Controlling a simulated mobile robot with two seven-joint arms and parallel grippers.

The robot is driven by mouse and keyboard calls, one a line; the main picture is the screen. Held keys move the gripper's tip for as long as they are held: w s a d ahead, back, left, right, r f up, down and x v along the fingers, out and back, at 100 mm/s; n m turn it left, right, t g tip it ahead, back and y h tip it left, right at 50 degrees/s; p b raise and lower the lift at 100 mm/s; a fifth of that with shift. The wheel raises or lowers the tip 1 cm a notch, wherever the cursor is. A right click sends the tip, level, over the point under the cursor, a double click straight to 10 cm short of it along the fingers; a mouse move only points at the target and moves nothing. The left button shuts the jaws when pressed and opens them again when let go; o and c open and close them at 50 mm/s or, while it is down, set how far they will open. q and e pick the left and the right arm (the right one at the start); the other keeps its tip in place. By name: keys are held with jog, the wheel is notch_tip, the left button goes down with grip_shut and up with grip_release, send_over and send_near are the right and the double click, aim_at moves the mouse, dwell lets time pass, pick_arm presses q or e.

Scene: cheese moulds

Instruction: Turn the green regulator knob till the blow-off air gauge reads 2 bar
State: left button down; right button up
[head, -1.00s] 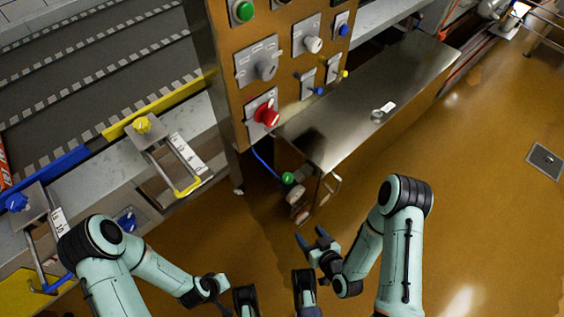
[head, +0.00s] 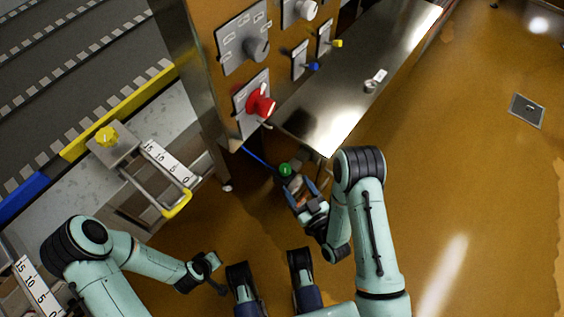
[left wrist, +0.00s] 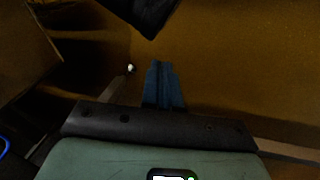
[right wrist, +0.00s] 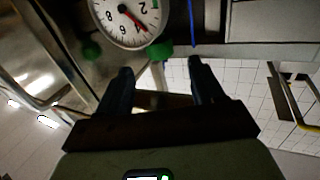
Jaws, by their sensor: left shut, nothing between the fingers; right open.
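The green regulator knob (head: 285,169) is low beside the steel table, just beyond my right gripper (head: 301,190). In the right wrist view a green knob (right wrist: 159,51) lies ahead, between the lines of the open fingers (right wrist: 160,70) and apart from them. The white round gauge (right wrist: 121,17) is above it, tilted and cut by the top edge; its red needle points near the 4. A second green round part (right wrist: 91,50) is left of it. My left gripper (left wrist: 163,85) is shut and empty, over the floor, far from the knob.
The steel table (head: 350,90) stands behind the knob. The control panel (head: 250,90) with its red knob (head: 262,106) rises at left. A blue hose (head: 257,158) runs to the regulator. A yellow-handled frame (head: 178,205) is at left.

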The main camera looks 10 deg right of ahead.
aim_at(288, 173)
jog(key=b+x, duration=0.1)
jog(key=x, duration=0.7)
jog(key=shift+w+a, duration=0.1)
jog(key=shift+w, duration=0.15)
jog(key=shift+x, duration=0.75)
pick_arm(q)
jog(key=shift+s+a+f+g, duration=0.2)
jog(key=shift+s+f+g, duration=0.1)
jog(key=shift+s+f, duration=0.6)
jog(key=shift+w+f, duration=0.1)
jog(key=shift+w, duration=0.05)
pick_arm(e)
jog(key=shift+c, duration=0.3)
jog(key=c, duration=0.9)
